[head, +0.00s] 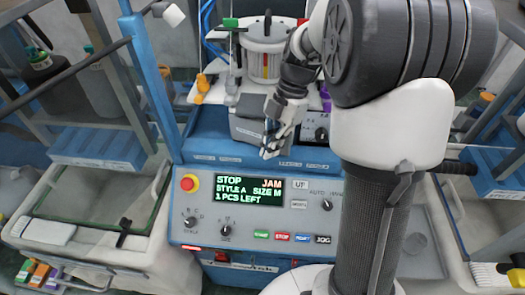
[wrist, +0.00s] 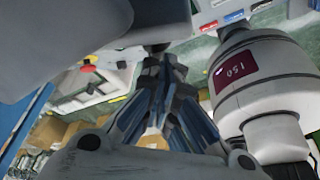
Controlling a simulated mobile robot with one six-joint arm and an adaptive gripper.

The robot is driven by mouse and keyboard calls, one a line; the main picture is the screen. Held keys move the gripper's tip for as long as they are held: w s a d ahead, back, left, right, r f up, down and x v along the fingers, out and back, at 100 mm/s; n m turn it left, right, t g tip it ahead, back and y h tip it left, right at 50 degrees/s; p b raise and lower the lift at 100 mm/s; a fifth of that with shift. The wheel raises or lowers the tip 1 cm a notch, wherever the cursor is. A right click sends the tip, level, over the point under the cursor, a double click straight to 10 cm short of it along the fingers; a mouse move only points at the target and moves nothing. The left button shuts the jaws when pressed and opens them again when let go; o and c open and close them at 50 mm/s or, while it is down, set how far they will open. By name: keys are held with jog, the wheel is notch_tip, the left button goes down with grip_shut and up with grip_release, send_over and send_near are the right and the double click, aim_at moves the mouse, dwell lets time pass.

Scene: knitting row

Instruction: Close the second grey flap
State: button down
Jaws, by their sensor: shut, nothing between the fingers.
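The blue knitting machine (head: 190,210) stands in the middle of the head view. A grey boxy part (head: 248,130), perhaps one of the grey flaps, sits above its blue ledge; I cannot tell which flap it is or how far open. My gripper (head: 268,152) points down in front of this part, over the ledge, with its fingers shut and empty. In the wrist view the fingertips of my gripper (wrist: 157,52) meet just below a large grey surface (wrist: 60,40). I cannot tell whether they touch it. My arm hides the machine's right side.
The control panel (head: 262,196) shows STOP and JAM, with a red stop button (head: 188,183) at its left. A white cylinder (head: 264,45) stands on top, behind my gripper. Pale bins (head: 80,215) flank the machine. A cylinder labelled 150 (wrist: 265,80) is close on the right in the wrist view.

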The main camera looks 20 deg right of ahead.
jog(key=shift+w+d, duration=0.35)
jog(key=shift+d, duration=0.35)
